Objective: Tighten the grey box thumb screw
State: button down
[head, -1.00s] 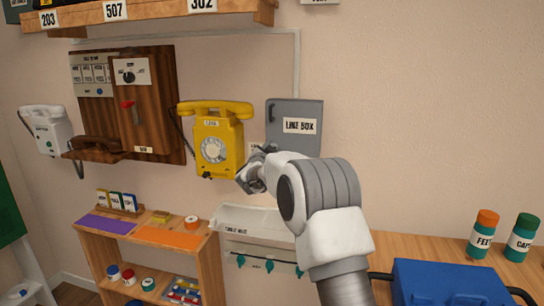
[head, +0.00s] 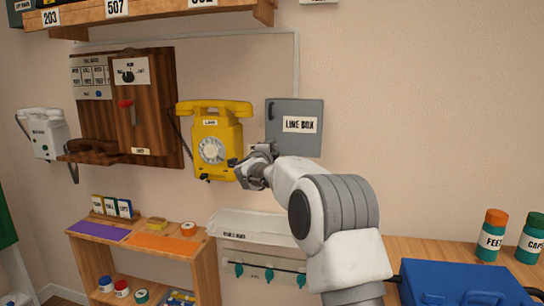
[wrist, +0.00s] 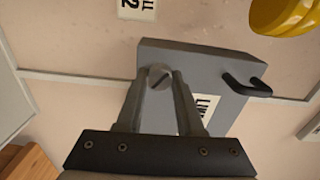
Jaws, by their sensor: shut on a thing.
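The grey line box (head: 285,118) is on the wall, right of the yellow phone. It has a dark handle and a white label. In the wrist view the box (wrist: 195,62) fills the middle, with its handle at the right and its label partly hidden. The round grey thumb screw (wrist: 159,73) has a slot across its head and sits near the box's edge. My gripper (wrist: 159,84) is shut on the screw, one finger on each side. In the head view my gripper (head: 256,166) is at the box's lower left and hides the screw.
The yellow dial phone (head: 217,150) hangs close to the left of my gripper. A white tray (head: 235,228) and a rail with teal hooks are below. A blue case (head: 465,285) stands on the bench at lower right. The wall right of the box is clear.

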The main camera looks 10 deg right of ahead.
jog(key=shift+f+m+b, duration=0.1)
jog(key=shift+m+b, duration=2.65)
jog(key=shift+m, duration=1.75)
jog(key=c, duration=0.5)
grip_release()
jog(key=v, duration=1.7)
jog(key=shift+s, duration=0.2)
